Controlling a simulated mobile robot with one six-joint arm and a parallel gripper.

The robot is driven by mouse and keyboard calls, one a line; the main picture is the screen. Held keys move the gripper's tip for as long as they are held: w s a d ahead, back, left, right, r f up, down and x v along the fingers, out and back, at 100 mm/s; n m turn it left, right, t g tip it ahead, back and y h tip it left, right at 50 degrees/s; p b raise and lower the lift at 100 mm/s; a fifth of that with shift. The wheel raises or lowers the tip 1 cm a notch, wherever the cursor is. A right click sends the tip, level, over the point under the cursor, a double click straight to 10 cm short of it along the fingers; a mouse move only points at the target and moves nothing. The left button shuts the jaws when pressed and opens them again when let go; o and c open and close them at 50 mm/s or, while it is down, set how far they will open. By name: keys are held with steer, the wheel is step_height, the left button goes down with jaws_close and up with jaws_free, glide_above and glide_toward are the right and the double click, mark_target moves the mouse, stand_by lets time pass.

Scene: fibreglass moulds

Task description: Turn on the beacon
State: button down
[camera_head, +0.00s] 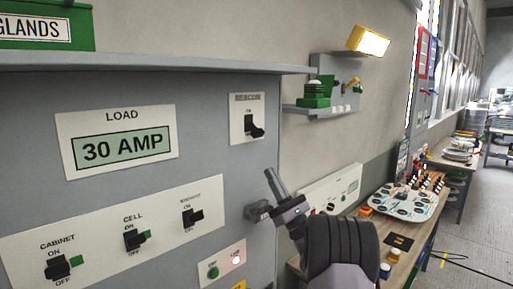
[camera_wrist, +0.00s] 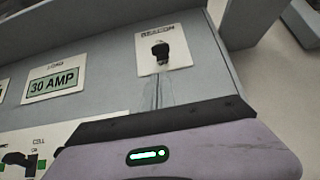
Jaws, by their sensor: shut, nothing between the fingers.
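The beacon switch (camera_head: 254,128) is a black toggle on a white plate marked BEACON, high on the right of the grey cabinet front. ON is printed above it, and its lever points down. In the wrist view the switch (camera_wrist: 160,52) is upper centre, straight ahead of the fingers. My gripper (camera_head: 271,176) is shut and empty, its fingers pointing up, below and a little right of the switch in the head view. In the wrist view the fingertips (camera_wrist: 157,82) look faint and end just below the lever, apparently apart from it.
Cabinet (camera_head: 57,268), cell (camera_head: 133,240) and another toggle (camera_head: 192,217) sit lower left. A shelf ledge (camera_head: 150,62) juts out above. A lit yellow lamp (camera_head: 368,41) and a workbench (camera_head: 418,240) with parts are at right.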

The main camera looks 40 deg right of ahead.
mark_target(254, 129)
steer(key=p+x, duration=0.4)
steer(key=x, duration=0.6)
